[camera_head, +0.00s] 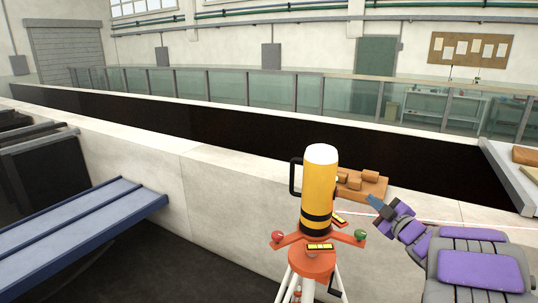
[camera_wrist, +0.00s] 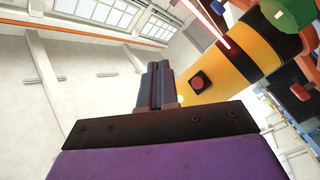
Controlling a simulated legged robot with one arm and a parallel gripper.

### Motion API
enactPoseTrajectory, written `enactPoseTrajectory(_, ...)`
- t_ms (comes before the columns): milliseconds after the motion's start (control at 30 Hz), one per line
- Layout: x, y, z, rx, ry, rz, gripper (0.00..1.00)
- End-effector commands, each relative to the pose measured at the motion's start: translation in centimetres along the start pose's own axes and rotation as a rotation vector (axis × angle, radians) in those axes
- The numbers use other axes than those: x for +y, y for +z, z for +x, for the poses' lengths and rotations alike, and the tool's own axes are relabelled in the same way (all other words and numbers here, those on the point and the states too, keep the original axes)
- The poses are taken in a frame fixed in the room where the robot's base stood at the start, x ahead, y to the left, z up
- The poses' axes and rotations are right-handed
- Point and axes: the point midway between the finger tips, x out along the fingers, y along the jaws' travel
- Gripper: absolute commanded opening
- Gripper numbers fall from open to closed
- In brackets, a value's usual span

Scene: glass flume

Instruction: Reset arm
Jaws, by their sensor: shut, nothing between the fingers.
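My purple and grey arm reaches in from the lower right in the head view, folded low. My gripper (camera_head: 379,207) is just right of a yellow cylindrical instrument (camera_head: 320,190) with a white top and black bands. In the wrist view the two fingers of my gripper (camera_wrist: 159,75) are together with nothing between them. The yellow instrument (camera_wrist: 235,65) shows close behind and right of the fingers, with a red button (camera_wrist: 197,82) on its side. I cannot tell whether the fingertips touch it.
The instrument stands on an orange tripod head (camera_head: 312,262) with white legs. Behind it, a wooden tray (camera_head: 375,191) with blocks sits at the pale wall (camera_head: 230,170). A blue bench (camera_head: 85,235) is at left. A thin red beam (camera_wrist: 215,28) crosses the wrist view.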

Motion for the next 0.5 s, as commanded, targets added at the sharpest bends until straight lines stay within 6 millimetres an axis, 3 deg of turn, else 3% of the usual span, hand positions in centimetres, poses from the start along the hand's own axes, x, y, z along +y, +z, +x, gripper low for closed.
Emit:
enactPoseTrajectory(233,0.4,0.7,-1.6,-0.341,0.076,0.061,0.0)
enactPoseTrajectory(367,-0.7,1.3,-4.3,-0.534,0.104,0.14,0.0)
enactPoseTrajectory(500,-3.0,1.3,-8.0,-0.728,0.112,0.245,0.0)
